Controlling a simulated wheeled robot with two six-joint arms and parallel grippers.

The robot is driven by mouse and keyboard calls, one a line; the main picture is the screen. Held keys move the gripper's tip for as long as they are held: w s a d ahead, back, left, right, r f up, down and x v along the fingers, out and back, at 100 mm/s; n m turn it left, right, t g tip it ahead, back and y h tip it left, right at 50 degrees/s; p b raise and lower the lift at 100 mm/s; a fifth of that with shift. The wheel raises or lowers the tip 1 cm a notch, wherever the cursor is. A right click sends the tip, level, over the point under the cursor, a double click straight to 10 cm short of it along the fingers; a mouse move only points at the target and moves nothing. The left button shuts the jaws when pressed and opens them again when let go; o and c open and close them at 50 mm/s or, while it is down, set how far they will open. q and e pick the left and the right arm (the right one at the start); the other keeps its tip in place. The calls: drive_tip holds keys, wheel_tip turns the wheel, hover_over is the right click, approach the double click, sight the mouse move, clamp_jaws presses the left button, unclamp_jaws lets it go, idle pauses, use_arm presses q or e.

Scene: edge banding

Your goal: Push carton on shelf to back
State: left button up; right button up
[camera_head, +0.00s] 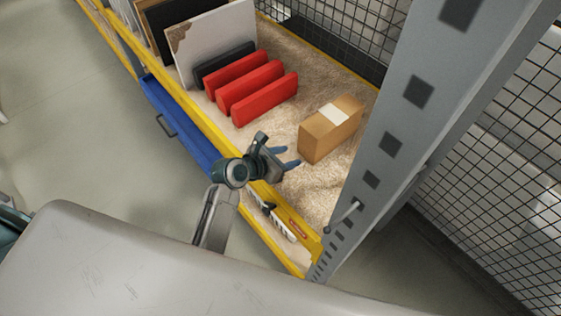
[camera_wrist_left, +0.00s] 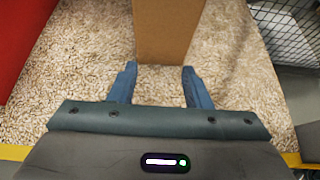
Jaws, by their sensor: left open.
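A brown carton (camera_head: 327,132) with a pale label on top stands on the shelf (camera_head: 310,184), near its right end. The shelf has a speckled board surface and a yellow front beam. In the left wrist view the carton (camera_wrist_left: 166,30) shows its near face at top centre. My left gripper (camera_head: 288,160) reaches over the front beam and is open and empty. Its blue fingertips (camera_wrist_left: 158,84) point at the carton, one towards each side of its lower near edge. I cannot tell whether they touch it. My right gripper is not in view.
Red blocks (camera_head: 250,88) and a dark block stand left of the carton, with upright panels (camera_head: 215,45) beyond. A grey perforated post (camera_head: 395,130) rises close on the right. Black mesh (camera_head: 335,40) closes the back. Bare shelf shows around the carton.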

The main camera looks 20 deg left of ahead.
sight(305, 151)
use_arm(q)
drive_tip(key=w+f+b, duration=0.1)
drive_tip(key=b, duration=0.1)
drive_tip(key=d+f+b, duration=0.1)
drive_tip(key=f, duration=0.1)
drive_tip(key=shift+w+d+f+b, duration=0.1)
drive_tip(key=shift+w+d+b, duration=0.05)
drive_tip(key=shift+w+b, duration=0.25)
drive_tip(key=shift+w+d+r+p, duration=0.2)
drive_tip(key=shift+w+d+p, duration=0.4)
drive_tip(key=shift+p, duration=0.5)
drive_tip(key=shift+w+d+f, duration=0.25)
drive_tip(key=shift+w+f, duration=0.1)
drive_tip(key=shift+w, duration=0.25)
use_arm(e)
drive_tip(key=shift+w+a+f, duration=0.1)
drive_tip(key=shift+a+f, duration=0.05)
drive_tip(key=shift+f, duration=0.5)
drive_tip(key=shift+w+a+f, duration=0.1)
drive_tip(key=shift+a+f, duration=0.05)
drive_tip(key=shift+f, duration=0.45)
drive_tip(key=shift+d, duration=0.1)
